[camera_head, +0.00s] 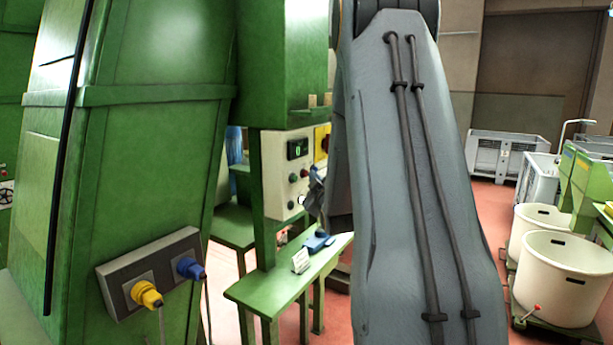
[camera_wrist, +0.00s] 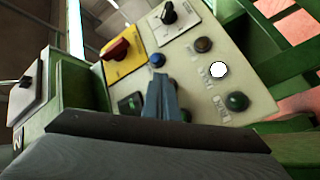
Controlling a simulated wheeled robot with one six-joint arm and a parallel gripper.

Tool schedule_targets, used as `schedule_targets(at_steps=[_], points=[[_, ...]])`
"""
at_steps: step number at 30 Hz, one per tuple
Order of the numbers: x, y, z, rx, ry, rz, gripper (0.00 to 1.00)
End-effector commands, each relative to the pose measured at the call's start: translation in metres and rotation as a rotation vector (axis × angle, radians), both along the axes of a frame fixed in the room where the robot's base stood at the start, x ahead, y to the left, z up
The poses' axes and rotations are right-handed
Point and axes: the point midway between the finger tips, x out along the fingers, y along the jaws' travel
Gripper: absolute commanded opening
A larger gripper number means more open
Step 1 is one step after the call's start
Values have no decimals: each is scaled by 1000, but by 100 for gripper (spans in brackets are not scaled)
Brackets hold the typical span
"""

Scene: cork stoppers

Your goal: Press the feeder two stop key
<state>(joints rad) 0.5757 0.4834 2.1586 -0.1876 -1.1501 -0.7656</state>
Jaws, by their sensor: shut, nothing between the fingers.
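In the wrist view the panel (camera_wrist: 183,62) appears tilted, with a dark brownish button (camera_wrist: 204,45), a white round control (camera_wrist: 218,70), a green button (camera_wrist: 237,101) and a blue button (camera_wrist: 157,60). Their labels are too small to read, so I cannot tell which is the feeder two stop key. My gripper (camera_wrist: 160,80) is shut and empty in front of the panel; contact cannot be told.
A yellow plate with a red switch (camera_wrist: 117,50) and a black knob (camera_wrist: 170,12) are also on the panel. A green bench (camera_head: 262,292) stands below, bearing a small sign (camera_head: 301,261) and a blue object (camera_head: 318,242). White bins (camera_head: 565,278) stand at right.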

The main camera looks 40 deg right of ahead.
Motion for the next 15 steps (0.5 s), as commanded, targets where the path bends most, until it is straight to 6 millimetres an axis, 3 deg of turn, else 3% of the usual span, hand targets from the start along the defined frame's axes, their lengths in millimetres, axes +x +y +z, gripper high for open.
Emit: schedule_targets(at_steps=[15], points=[[-12,-5,0,1,-1,-1,0]])
